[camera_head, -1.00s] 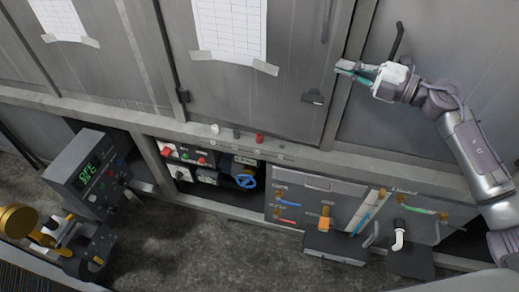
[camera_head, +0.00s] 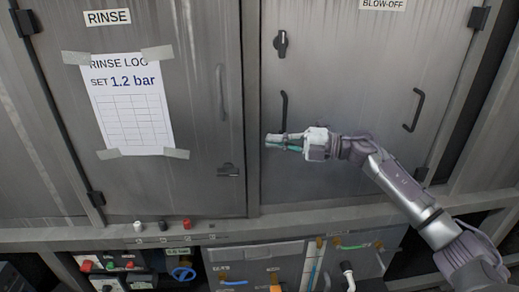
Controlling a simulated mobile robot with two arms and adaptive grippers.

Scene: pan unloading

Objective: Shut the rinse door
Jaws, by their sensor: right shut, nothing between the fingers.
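The rinse door (camera_head: 200,130) is the grey panel on the left in the head view, under a RINSE label (camera_head: 107,17). A taped paper headed RINSE LOG (camera_head: 127,105) hangs on it. The door looks flush with its frame, though a small gap is hard to tell. My right gripper (camera_head: 272,141) is shut and empty, to the right of the rinse door's edge, in front of the neighbouring door. My left gripper is not in view.
The blow-off door (camera_head: 350,70) has a knob latch (camera_head: 281,42) and dark handles (camera_head: 284,108) close to my right gripper. Below runs a ledge with small knobs (camera_head: 186,223). Under it are a control box and a blue handwheel (camera_head: 183,273).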

